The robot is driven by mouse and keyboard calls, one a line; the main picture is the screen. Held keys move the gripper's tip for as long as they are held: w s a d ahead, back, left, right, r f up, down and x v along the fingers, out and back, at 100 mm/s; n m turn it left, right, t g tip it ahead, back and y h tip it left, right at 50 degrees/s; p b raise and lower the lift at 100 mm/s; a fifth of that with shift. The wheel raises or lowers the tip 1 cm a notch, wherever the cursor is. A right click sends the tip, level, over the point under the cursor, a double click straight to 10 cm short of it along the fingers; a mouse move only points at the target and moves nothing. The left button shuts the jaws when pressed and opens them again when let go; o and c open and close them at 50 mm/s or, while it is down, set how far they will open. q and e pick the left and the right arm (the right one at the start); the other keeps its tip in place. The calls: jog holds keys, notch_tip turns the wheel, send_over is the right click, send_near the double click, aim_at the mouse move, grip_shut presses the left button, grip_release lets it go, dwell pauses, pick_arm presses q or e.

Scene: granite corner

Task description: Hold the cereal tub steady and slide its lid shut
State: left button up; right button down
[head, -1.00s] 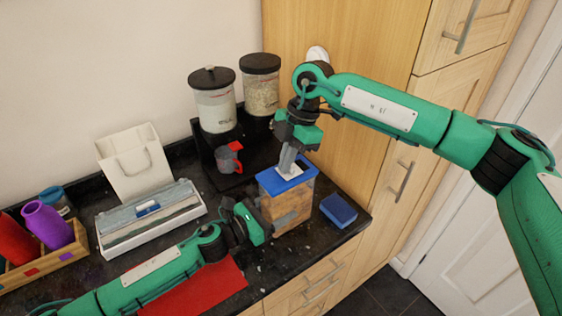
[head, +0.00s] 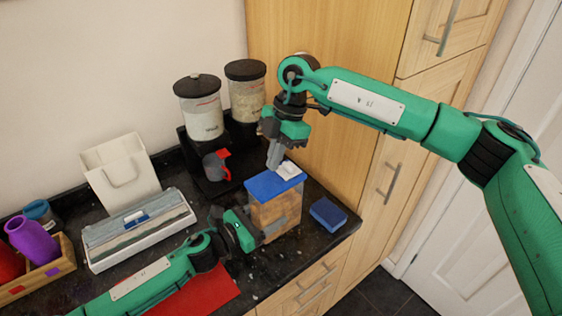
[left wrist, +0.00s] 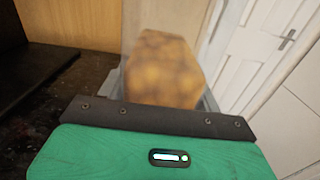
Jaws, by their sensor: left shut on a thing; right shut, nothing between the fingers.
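The cereal tub (head: 268,222), clear with brown cereal inside, stands upright near the counter's front edge. Its blue lid (head: 262,186) covers the top, with a white raised piece (head: 289,171) toward the back right. I cannot tell whether a gap remains. My left gripper (head: 275,229) is shut on the tub's body from the left. In the left wrist view the tub (left wrist: 163,68) fills the space between the fingers, blurred. My right gripper (head: 273,166) is shut and empty, pointing down at the lid's back edge, left of the white piece. Whether its tips touch the lid is unclear.
A blue sponge-like block (head: 328,213) lies right of the tub. Two dispensers (head: 200,110) and a grey-red mug (head: 216,166) stand behind on a black stand. A white box (head: 140,228) and a red mat (head: 205,293) lie left. A tall wooden cabinet (head: 345,150) stands behind.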

aim_at(284, 172)
jog(key=v, duration=0.7)
jog(key=shift+d+r, duration=0.2)
jog(key=shift+r, duration=0.1)
pick_arm(q)
jog(key=o, duration=1.4)
